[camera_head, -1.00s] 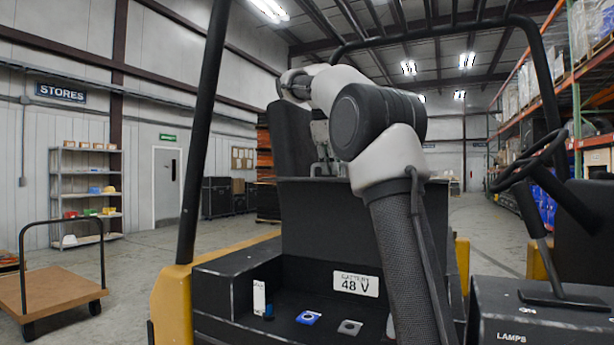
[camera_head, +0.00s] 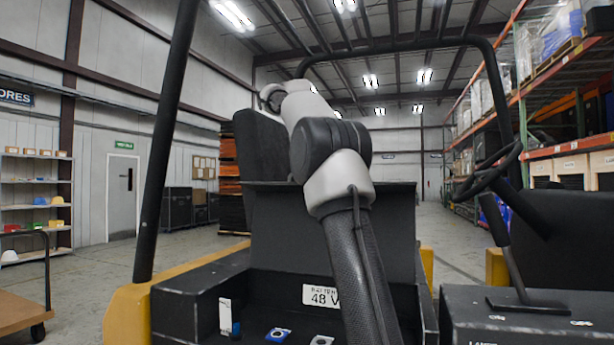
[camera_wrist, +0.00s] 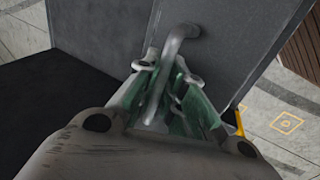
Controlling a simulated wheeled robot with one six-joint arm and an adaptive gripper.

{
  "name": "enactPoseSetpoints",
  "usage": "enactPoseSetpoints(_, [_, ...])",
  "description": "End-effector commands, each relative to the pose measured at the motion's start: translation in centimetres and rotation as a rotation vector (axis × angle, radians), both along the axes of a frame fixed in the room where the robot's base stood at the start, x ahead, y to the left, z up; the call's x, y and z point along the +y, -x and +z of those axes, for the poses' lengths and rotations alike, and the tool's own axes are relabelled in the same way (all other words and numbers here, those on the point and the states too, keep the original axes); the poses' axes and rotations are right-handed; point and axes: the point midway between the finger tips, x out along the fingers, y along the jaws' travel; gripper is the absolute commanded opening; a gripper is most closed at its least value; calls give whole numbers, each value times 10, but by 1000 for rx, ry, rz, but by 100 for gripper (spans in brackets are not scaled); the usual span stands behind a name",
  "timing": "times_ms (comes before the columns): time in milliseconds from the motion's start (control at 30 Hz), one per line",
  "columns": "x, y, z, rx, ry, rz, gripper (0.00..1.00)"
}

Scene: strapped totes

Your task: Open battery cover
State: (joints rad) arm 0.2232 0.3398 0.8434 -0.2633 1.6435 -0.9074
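The battery cover (camera_head: 330,228) is a dark panel standing raised behind the battery compartment (camera_head: 245,328), with the black seat (camera_head: 258,165) on its far side. The compartment shows open below, with a white 48 V label (camera_head: 321,296). In the wrist view a bent grey bar handle (camera_wrist: 180,42) stands out from the dark cover panel (camera_wrist: 110,35). My gripper (camera_wrist: 165,72) has its green-padded fingers drawn in on both sides of that handle and looks shut on it. In the head view the gripper is hidden behind my arm and the cover.
A dark roof post (camera_head: 165,140) rises at the left. The steering wheel (camera_head: 487,172) and a control console (camera_head: 530,318) stand at the right. A cart (camera_head: 22,308) and storage shelves (camera_head: 35,200) are farther left. Open floor lies behind the vehicle.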

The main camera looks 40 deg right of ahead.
Motion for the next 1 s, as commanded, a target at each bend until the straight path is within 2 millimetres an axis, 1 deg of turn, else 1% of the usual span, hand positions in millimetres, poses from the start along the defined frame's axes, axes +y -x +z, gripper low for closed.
enactPoseSetpoints(33, [0,0,0,0,0,0,22])
enactPoseSetpoints(100, [0,0,0,0,0,1,32])
enactPoseSetpoints(467, [1,0,1,2,0,3,32])
enactPoseSetpoints(567, [3,1,9,-1,0,4,32])
enactPoseSetpoints(700, [9,5,24,-2,1,4,32])
enactPoseSetpoints(1000, [18,13,48,-1,2,2,32])
